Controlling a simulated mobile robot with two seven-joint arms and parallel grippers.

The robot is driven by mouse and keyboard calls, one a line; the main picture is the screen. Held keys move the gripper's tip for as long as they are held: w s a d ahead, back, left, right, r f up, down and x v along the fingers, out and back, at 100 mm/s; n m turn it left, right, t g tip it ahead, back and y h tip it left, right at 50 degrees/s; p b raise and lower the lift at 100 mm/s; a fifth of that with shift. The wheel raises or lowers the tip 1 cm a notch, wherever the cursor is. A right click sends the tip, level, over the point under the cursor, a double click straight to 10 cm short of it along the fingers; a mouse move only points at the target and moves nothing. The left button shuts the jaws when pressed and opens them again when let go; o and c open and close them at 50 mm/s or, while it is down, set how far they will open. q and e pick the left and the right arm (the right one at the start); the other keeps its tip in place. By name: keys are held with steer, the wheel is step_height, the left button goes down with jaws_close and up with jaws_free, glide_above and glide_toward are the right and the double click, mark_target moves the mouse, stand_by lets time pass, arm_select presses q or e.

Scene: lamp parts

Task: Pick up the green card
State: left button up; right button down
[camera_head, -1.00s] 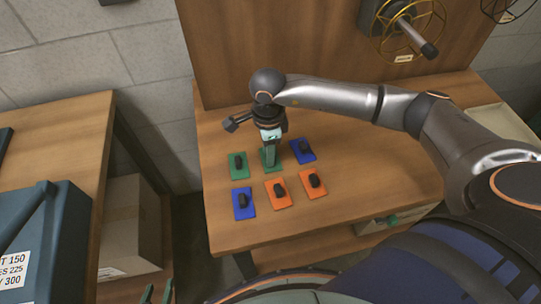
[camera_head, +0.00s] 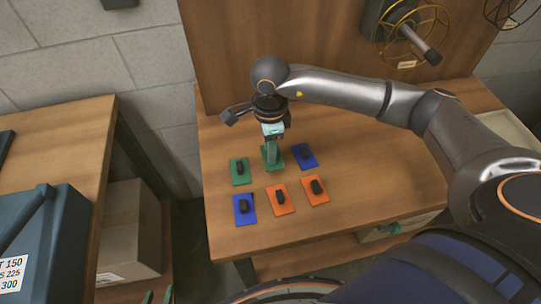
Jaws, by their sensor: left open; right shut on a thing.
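A green card (camera_head: 279,165) with my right gripper (camera_head: 271,160) over it is at the back middle of the card group. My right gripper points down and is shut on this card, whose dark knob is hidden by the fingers. The card seems to be slightly above the table, though the gap is hard to see. A second green card (camera_head: 240,180) with a dark knob lies to its left on the wooden table (camera_head: 340,225). Green fingertips of my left gripper (camera_head: 158,297) show at the bottom edge, apart and empty, far from the cards.
A blue card (camera_head: 313,163) lies right of the held card. Another blue card (camera_head: 239,216) and two orange cards (camera_head: 285,208) (camera_head: 324,197) form the front row. The table's front right is clear.

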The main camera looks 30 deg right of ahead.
steer(key=s+a+r+b, duration=0.1)
steer(key=s+a+r, duration=0.6)
steer(key=a, duration=0.5)
step_height(320, 180, up, 2)
steer(key=shift+r+b, duration=0.25)
steer(key=shift+b, duration=0.05)
steer(key=shift+d, duration=0.1)
